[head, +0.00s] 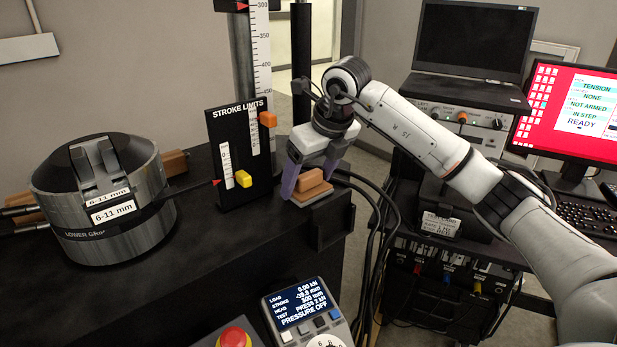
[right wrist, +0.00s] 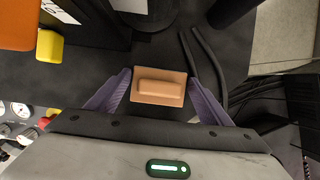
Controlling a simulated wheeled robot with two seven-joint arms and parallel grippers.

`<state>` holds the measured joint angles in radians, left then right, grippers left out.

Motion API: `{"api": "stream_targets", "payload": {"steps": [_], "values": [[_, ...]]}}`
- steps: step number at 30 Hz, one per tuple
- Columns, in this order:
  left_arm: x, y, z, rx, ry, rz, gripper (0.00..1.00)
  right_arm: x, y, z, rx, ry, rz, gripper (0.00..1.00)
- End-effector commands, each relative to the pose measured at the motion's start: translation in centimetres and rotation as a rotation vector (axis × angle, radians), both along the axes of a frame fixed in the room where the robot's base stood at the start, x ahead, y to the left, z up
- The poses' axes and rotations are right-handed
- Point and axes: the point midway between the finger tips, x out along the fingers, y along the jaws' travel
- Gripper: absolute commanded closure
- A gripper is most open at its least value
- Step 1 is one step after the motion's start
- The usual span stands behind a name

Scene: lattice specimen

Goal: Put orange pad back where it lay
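The orange pad (head: 311,188) is a flat tan-orange plate with a raised block on top. It sits near the right end of the black bench, right of the stroke limits panel. It also shows in the right wrist view (right wrist: 158,88). My right gripper (head: 308,182) is over the pad with its purple fingers open. In the right wrist view one finger is on each side of the pad, with visible gaps. Whether the fingertips reach down to the bench is unclear. My left gripper is not in view.
The stroke limits panel (head: 226,150) carries an orange slider (head: 268,119) and a yellow slider (head: 243,179). The round lower grip (head: 115,235) stands at left, with a brown block (head: 173,162) behind it. A control pendant (head: 305,308) is in front; black cables run right of the pad.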

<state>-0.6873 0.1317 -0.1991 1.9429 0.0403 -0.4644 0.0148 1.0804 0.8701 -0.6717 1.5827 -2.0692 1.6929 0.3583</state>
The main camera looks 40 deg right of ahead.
Motion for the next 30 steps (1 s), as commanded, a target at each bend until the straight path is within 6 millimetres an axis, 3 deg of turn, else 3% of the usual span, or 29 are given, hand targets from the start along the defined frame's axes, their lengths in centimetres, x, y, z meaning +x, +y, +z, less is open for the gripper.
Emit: {"api": "stream_targets", "payload": {"steps": [2,14,30], "values": [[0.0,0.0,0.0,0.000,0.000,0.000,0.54,0.0,0.0,0.0,0.000,0.000,0.000,0.12],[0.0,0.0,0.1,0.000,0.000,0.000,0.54,-0.1,0.0,0.8,0.000,-0.001,0.000,0.12],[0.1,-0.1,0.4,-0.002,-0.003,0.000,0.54,-4.0,-0.3,10.1,0.001,-0.003,-0.001,0.12]]}}
